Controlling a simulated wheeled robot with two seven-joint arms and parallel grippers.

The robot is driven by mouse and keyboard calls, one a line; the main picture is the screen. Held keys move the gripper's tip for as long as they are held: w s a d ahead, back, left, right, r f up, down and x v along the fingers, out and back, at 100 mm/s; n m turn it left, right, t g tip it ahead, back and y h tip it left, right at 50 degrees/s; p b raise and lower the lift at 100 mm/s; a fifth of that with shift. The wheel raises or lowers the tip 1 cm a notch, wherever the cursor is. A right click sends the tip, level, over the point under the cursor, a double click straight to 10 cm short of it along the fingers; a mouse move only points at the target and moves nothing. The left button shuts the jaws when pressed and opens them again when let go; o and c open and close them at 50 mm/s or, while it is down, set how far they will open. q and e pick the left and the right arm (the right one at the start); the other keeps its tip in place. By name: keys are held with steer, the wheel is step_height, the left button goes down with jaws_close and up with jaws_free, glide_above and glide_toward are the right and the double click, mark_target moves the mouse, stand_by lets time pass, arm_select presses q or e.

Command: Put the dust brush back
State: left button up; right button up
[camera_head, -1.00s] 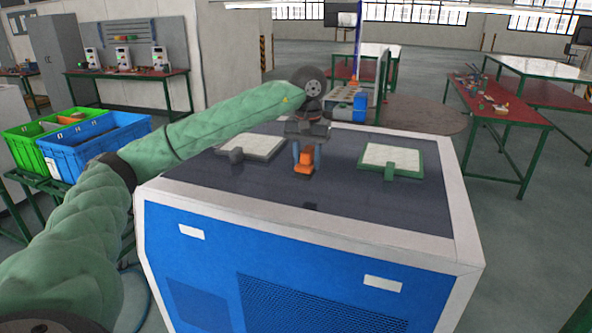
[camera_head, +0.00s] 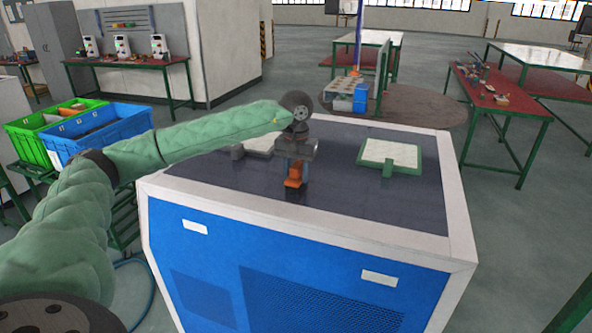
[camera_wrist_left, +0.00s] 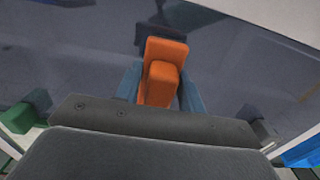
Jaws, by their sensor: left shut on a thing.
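My left gripper (camera_head: 293,172) is above the dark top of the blue and white generator cabinet (camera_head: 330,190). It is shut on an orange object, which I take to be the dust brush (camera_head: 293,182). In the left wrist view the orange brush (camera_wrist_left: 162,72) sits between the two blue-grey fingers, with a dark part beyond it. I cannot tell whether its lower end touches the cabinet top. My right gripper is not in view.
A green-framed panel (camera_head: 391,156) lies on the cabinet top to the right. Another panel (camera_head: 259,145) is partly hidden behind my left arm. Blue (camera_head: 98,138) and green (camera_head: 36,134) crates stand at the left. The front right of the cabinet top is clear.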

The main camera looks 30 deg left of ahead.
mark_target(296, 165)
arm_select(q)
steer(key=shift+f, duration=0.15)
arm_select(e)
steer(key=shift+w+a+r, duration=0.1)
arm_select(q)
steer(key=o, duration=1.2)
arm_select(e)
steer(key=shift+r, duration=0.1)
arm_select(q)
steer(key=shift+r, duration=0.35)
steer(key=shift+r+b, duration=0.5)
steer(key=shift+r, duration=0.3)
step_height(296, 165, up, 8)
steer(key=b, duration=0.4)
steer(key=shift+r, duration=1)
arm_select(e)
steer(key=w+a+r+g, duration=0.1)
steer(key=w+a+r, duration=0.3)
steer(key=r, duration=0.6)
